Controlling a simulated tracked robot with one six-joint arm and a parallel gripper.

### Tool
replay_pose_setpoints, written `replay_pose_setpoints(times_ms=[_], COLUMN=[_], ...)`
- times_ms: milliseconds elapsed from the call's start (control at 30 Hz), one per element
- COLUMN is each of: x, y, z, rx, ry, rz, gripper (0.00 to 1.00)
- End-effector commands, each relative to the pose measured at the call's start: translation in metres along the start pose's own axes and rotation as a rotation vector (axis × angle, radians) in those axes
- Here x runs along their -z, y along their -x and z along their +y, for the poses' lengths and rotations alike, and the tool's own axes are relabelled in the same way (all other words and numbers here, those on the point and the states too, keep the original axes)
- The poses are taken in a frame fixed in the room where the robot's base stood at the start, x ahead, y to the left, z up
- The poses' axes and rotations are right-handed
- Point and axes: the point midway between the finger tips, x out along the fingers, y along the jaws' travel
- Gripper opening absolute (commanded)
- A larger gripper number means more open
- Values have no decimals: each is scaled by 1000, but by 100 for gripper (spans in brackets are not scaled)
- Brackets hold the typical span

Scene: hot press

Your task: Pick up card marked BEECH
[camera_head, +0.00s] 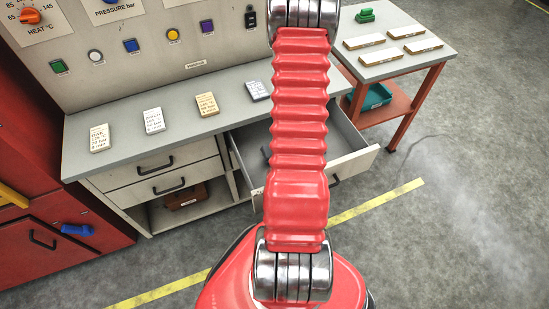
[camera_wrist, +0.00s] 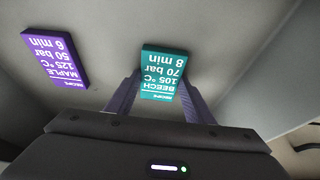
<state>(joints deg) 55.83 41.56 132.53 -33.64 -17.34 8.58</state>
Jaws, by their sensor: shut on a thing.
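The teal card marked BEECH (camera_wrist: 163,72) shows upside down in the wrist view, with 105 °C, 70 bar and 8 min on it. My gripper (camera_wrist: 160,92) is shut on its near end, one dark finger on each side. I cannot tell whether the card touches the surface below. A purple card marked MAPLE (camera_wrist: 56,57) lies apart to the left. In the head view, my red arm reaches over the open drawer (camera_head: 352,164) and hides my gripper and the BEECH card.
Several cards, such as a tan one (camera_head: 207,104), lie on the grey counter (camera_head: 130,118) left of my arm. A side table (camera_head: 395,62) with several pale boards and a green object stands at the right. The drawer's pale walls surround the cards. Open floor lies at the right.

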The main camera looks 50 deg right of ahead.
Motion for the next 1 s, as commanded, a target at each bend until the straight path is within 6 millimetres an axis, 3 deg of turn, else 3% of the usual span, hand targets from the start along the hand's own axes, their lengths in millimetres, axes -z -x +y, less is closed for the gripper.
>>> replay_pose_setpoints(times_ms=[367, 1000], x=[4, 28], y=[7, 65], z=[0, 0], rx=[0, 2], ry=[0, 1], rz=[3, 3], gripper=[25, 25])
